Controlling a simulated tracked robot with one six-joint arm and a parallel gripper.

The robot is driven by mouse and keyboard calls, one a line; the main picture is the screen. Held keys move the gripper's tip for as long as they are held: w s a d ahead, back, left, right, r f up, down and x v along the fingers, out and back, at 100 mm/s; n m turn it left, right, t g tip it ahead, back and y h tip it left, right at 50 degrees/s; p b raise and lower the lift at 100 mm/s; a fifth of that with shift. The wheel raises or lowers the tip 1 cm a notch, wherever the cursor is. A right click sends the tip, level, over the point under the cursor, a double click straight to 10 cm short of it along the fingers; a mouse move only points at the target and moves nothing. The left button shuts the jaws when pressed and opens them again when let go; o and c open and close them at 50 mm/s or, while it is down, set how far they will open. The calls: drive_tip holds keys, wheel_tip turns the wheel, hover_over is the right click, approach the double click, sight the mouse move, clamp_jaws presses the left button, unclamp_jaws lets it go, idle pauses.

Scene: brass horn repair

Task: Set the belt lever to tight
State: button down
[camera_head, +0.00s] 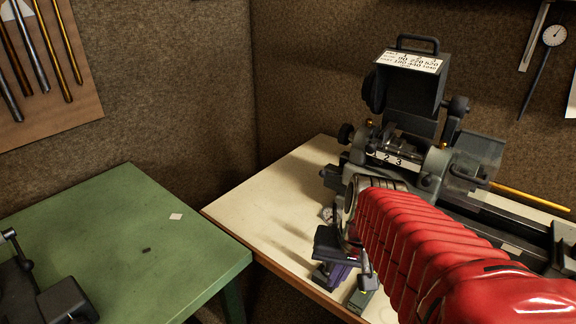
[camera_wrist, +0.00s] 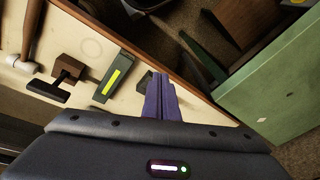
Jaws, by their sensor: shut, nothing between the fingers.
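The lathe headstock (camera_head: 415,160) stands on the cream bench at the right, with its dark hinged cover (camera_head: 410,85) raised. Dark knobs and small levers sit around it, including a round dark knob (camera_head: 346,134) on its left and a dark knobbed part (camera_head: 459,106) right of the cover. I cannot tell which one is the belt lever, or its setting. My gripper (camera_head: 333,278) is shut and empty, low in front of the headstock and apart from it. Its purple fingers (camera_wrist: 162,96) point over the bench in the wrist view. My red-sleeved arm hides part of the lathe.
The cream bench (camera_head: 270,205) is largely clear at its left. A green bench (camera_head: 130,240) stands at the left.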

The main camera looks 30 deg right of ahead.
drive_tip(key=d+f+m+y, duration=0.1)
drive_tip(key=d+m, duration=0.1)
drive_tip(key=d+f+m+y, duration=0.1)
drive_tip(key=m, duration=0.1)
drive_tip(key=d+f+m+y, duration=0.1)
drive_tip(key=d+m, duration=0.1)
drive_tip(key=shift+s+d+f, duration=0.2)
drive_tip(key=shift+d+f, duration=0.05)
drive_tip(key=shift+d, duration=0.05)
drive_tip(key=d+m+t+y, duration=0.1)
drive_tip(key=d+m, duration=0.1)
drive_tip(key=w+d+m+t+y, duration=0.1)
drive_tip(key=d+m, duration=0.1)
drive_tip(key=d+m+t, duration=0.1)
drive_tip(key=m, duration=0.2)
drive_tip(key=shift+w+d+f+y, duration=0.15)
drive_tip(key=shift+d+f+y, duration=0.2)
drive_tip(key=shift+d+y, duration=0.05)
drive_tip(key=w+d+r+m+t+y, duration=0.1)
drive_tip(key=w+d+r+m+t, duration=0.4)
drive_tip(key=d+r+m+t, duration=0.4)
drive_tip(key=shift+w+d+r+m, duration=0.25)
drive_tip(key=shift+d+r+m, duration=0.4)
drive_tip(key=shift+d, duration=0.25)
drive_tip(key=shift+w+a, duration=0.1)
